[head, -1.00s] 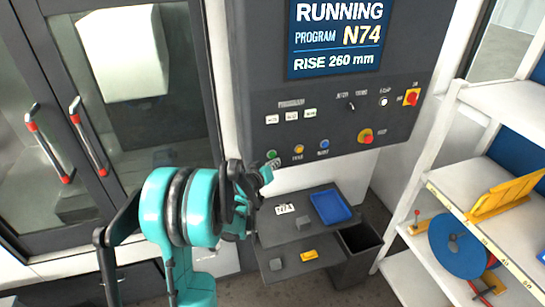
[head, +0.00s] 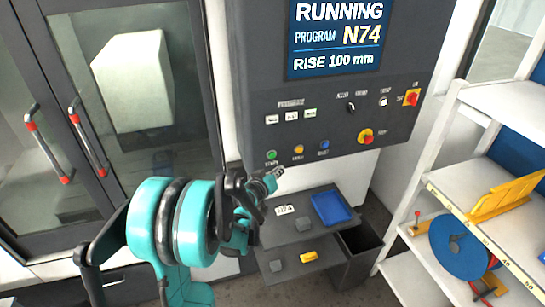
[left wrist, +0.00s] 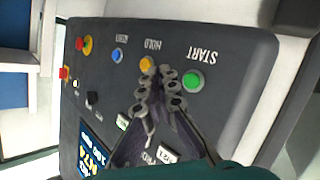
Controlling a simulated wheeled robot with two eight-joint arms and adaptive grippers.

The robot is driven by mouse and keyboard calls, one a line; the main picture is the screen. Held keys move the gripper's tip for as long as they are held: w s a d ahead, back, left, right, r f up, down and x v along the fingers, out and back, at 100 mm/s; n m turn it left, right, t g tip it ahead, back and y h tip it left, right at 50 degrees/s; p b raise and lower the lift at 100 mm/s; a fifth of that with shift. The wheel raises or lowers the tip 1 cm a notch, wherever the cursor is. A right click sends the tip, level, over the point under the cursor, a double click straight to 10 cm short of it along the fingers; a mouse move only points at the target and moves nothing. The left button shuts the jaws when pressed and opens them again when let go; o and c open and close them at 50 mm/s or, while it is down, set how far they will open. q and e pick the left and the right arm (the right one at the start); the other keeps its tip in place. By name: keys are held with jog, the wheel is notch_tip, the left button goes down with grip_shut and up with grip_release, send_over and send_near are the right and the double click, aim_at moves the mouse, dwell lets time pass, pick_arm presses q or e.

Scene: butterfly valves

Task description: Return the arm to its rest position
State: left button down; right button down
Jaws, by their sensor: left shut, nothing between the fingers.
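My left arm reaches in from the lower left of the head view, with its gripper (head: 276,174) just in front of the machine's control panel (head: 345,105), below the green START button (head: 271,155). The gripper is shut and empty. In the left wrist view its closed fingers (left wrist: 163,82) point at the panel, between the green START button (left wrist: 193,80) and the yellow HOLD button (left wrist: 147,63). I see no clear contact with a button. The screen (head: 337,38) reads RUNNING, PROGRAM N74, RISE 100 mm. My right gripper is not in view.
Below the panel are two dark shelves with a blue tray (head: 331,208), grey blocks and a yellow piece (head: 308,257). A dark bin (head: 362,245) stands beside them. A white rack (head: 440,180) is at right. Behind the glass doors is a large white block (head: 133,80).

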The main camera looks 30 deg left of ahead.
pick_arm(q)
jog(key=s+d+f+m+g+h+b, duration=0.1)
jog(key=s+d+f+m+g+b, duration=0.1)
jog(key=s+d+f+b, duration=0.45)
jog(key=s+d+f+m+g+h+b, duration=0.2)
jog(key=s+d+f+b, duration=0.1)
jog(key=d+f+b, duration=0.5)
jog(key=s+d+f+m+g+b, duration=0.1)
jog(key=s+d+f+b, duration=0.2)
jog(key=s+f+b, duration=0.5)
jog(key=s+d+f+m+g+y+b, duration=0.1)
jog(key=s+d+f+g+b, duration=0.1)
jog(key=s+f+b, duration=0.5)
jog(key=shift+s+d+f+m+g+b, duration=0.3)
jog(key=shift+s+d+f+m+b, duration=0.15)
jog(key=shift+s, duration=0.7)
dwell(3.9)
